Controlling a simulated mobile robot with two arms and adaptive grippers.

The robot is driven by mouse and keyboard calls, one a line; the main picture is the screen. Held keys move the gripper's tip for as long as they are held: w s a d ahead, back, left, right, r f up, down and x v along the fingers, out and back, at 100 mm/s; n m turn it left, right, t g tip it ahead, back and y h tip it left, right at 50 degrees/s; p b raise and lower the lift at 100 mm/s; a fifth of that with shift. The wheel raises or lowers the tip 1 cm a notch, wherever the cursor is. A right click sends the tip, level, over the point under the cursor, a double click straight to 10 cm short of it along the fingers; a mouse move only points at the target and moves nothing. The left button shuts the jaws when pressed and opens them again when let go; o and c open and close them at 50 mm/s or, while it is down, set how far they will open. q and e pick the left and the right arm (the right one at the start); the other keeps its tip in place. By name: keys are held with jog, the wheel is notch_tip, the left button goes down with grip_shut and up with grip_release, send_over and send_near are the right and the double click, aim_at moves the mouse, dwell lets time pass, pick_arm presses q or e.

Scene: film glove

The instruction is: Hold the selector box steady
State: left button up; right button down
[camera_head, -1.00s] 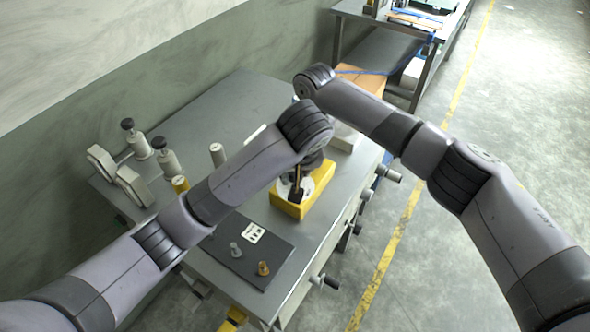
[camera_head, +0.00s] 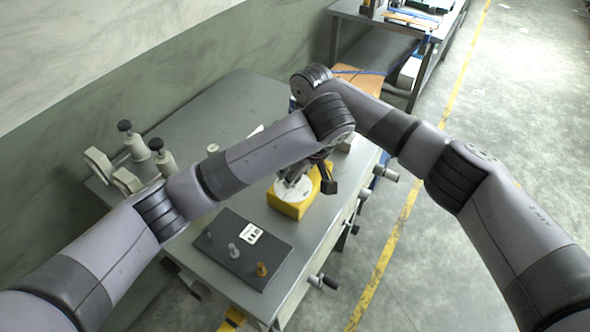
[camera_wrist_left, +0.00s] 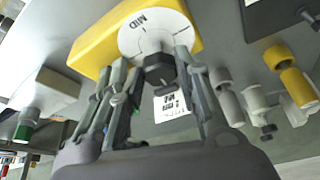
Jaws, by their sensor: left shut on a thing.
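The selector box (camera_head: 288,205) is a yellow block with a round white dial on top, standing on the grey bench. In the left wrist view the box (camera_wrist_left: 92,50) shows at the top, its dial (camera_wrist_left: 140,38) marked "MID". My left gripper (camera_wrist_left: 156,68) is at the dial, its fingers closed on the dark knob at the dial's centre. In the head view my left gripper (camera_head: 308,172) is over the box's far right part and hides some of it. My right arm reaches in from the right; its gripper is hidden behind my left arm.
A dark mat (camera_head: 227,258) with small pegs and a white label (camera_head: 251,234) lies in front of the box. Clamps with black knobs (camera_head: 125,126) stand at the bench's left. Handles project from the right edge. The bench's far left is clear.

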pick_arm(q)
jog(key=shift+s, duration=0.1)
jog(key=o, duration=1.1)
jog(key=shift+o, duration=0.2)
jog(key=shift+r, duration=0.45)
jog(key=s+d, duration=0.8)
jog(key=s, duration=0.1)
jog(key=shift+s+r, duration=0.15)
jog(key=shift+s, duration=0.2)
